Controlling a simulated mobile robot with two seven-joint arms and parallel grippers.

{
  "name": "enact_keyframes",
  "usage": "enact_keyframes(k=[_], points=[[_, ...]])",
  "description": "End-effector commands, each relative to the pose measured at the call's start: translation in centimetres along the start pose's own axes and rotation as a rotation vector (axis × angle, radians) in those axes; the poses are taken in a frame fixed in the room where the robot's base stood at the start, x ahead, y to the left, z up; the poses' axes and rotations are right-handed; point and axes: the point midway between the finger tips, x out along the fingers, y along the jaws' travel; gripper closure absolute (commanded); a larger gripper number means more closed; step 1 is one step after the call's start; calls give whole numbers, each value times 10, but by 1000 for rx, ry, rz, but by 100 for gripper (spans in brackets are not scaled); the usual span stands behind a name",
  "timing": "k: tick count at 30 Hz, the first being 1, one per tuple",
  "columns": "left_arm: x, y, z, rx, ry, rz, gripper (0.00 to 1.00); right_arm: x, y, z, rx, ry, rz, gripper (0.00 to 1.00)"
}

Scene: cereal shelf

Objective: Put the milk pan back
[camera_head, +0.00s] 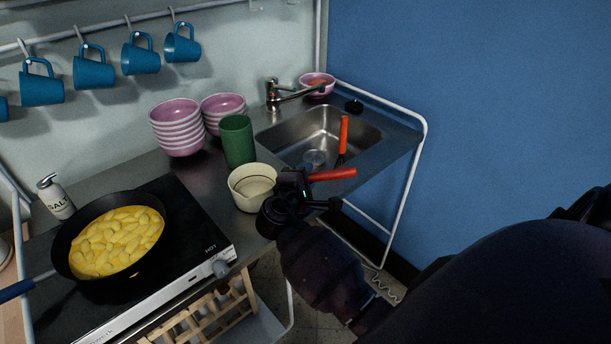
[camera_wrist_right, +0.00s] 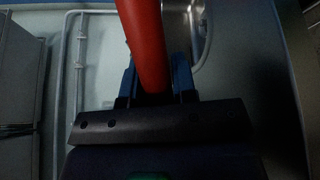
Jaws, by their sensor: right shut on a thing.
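The milk pan (camera_head: 246,199) is a small cream pan with a red handle (camera_head: 334,174). It is at the front of the steel counter, right of the hot plate and in front of a green cup. Whether its base rests on the counter or hangs just above it, I cannot tell. My right gripper (camera_head: 297,182) is shut on the handle, and the handle sticks out to the right past the fingers. In the right wrist view the red handle (camera_wrist_right: 146,45) passes between the blue fingers (camera_wrist_right: 152,82); the pan's bowl is not seen there. My left gripper is not in view.
A black frying pan (camera_head: 77,230) of yellow food sits on the hot plate (camera_head: 205,241). The green cup (camera_head: 237,142) and stacked pink bowls (camera_head: 176,127) stand behind the milk pan. The sink (camera_head: 298,133) holds another red-handled item (camera_head: 343,134). Blue mugs (camera_head: 141,58) hang above.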

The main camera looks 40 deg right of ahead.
Motion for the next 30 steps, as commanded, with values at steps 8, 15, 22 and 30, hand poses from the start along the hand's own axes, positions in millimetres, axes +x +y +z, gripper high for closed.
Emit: enact_keyframes(k=[8, 15, 22, 30], points=[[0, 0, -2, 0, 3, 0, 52, 0, 0, 0, 2, 0, 1, 100], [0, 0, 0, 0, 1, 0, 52, 0, -2, -1, 0, 0, 0, 54], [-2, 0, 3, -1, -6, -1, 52, 0, -2, -1, 0, 0, 0, 49], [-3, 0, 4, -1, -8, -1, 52, -12, -1, -1, 0, 2, -1, 49]])
